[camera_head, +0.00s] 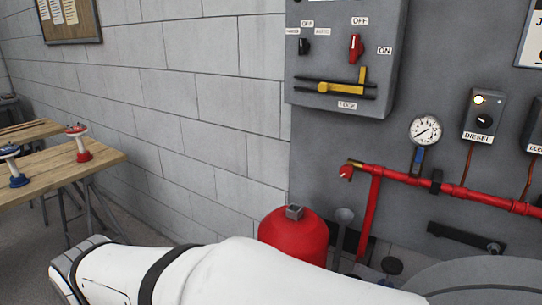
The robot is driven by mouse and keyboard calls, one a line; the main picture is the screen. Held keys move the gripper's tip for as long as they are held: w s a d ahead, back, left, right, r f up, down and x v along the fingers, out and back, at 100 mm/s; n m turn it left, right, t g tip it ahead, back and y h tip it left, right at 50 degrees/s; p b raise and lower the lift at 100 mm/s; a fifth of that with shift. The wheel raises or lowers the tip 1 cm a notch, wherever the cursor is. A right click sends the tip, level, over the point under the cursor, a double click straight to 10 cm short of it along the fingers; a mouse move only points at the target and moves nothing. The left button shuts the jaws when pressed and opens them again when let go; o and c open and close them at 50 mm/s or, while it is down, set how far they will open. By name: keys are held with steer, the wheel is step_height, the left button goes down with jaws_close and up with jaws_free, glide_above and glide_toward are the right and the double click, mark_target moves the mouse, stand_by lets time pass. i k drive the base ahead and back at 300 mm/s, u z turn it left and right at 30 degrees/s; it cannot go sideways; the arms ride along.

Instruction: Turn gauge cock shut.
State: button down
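The pressure gauge (425,130) has a round white dial and a dark needle, and is mounted on the grey wall panel. Just below it, a small blue lever (419,157), which looks like the gauge cock's handle, hangs roughly vertical, in line with the stem. The stem runs down to the red pipe (400,176). My white arm lies across the bottom of the view, well below and left of the gauge. My gripper is not in view.
A grey control box (346,50) with a yellow lock lever hangs left of the gauge. The diesel box (484,115) is to its right. A red tank (294,238) stands below the pipe. A wooden table (45,176) with red and blue handwheels stands left.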

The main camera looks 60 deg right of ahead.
mark_target(420, 151)
steer(key=z, duration=0.6)
steer(key=k, duration=0.8)
steer(key=z, duration=1.95)
steer(key=i, duration=0.5)
